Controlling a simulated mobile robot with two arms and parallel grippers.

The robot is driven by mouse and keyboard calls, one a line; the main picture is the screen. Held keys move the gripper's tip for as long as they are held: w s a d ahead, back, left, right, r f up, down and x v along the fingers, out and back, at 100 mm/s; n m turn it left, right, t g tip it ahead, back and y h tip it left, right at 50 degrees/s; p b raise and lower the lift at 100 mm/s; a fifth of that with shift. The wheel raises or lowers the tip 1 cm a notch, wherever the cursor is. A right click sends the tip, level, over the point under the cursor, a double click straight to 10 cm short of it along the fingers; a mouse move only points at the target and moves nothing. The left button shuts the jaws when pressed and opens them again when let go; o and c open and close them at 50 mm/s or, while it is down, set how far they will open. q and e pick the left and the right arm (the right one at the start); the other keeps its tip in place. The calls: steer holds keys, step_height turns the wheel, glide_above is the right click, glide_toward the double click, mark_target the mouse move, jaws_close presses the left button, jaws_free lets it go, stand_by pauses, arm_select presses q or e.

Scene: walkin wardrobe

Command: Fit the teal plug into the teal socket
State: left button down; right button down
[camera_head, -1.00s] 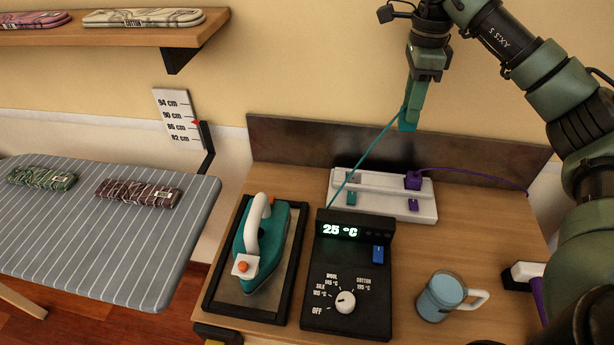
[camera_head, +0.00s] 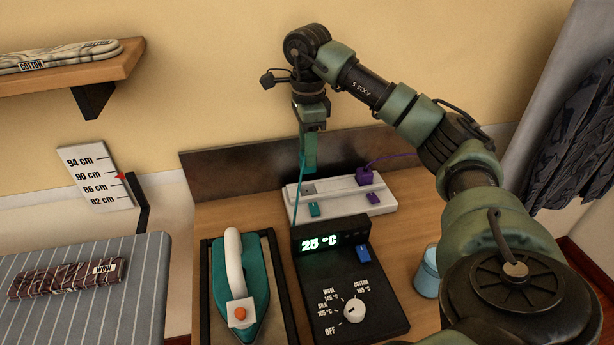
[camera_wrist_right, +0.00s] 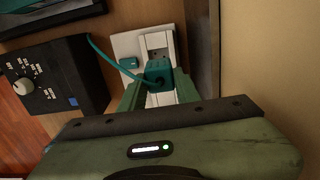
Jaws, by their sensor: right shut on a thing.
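My right gripper (camera_head: 309,150) is shut on the teal plug (camera_wrist_right: 158,75), with its teal cord running off to the left in the right wrist view. In the head view the gripper points down above the left end of the white power strip (camera_head: 340,207). The teal socket (camera_head: 308,188) is an empty grey recess there, behind a teal switch (camera_head: 314,209). In the right wrist view the plug overlaps the strip next to the open socket face (camera_wrist_right: 157,42). The plug appears above the strip, apart from the socket. My left gripper is out of view.
A purple plug (camera_head: 364,175) sits in the strip's right socket. A black control box (camera_head: 350,290) stands in front, with a teal iron (camera_head: 240,285) to its left and a blue mug (camera_head: 427,272) to its right. A brown backboard (camera_head: 230,168) rises behind.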

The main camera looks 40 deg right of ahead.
step_height(320, 180, down, 8)
steer(key=shift+r, duration=0.25)
steer(key=c, duration=1)
jaws_free()
steer(key=shift+f, duration=0.15)
step_height(320, 180, up, 12)
steer(key=shift+r, duration=0.25)
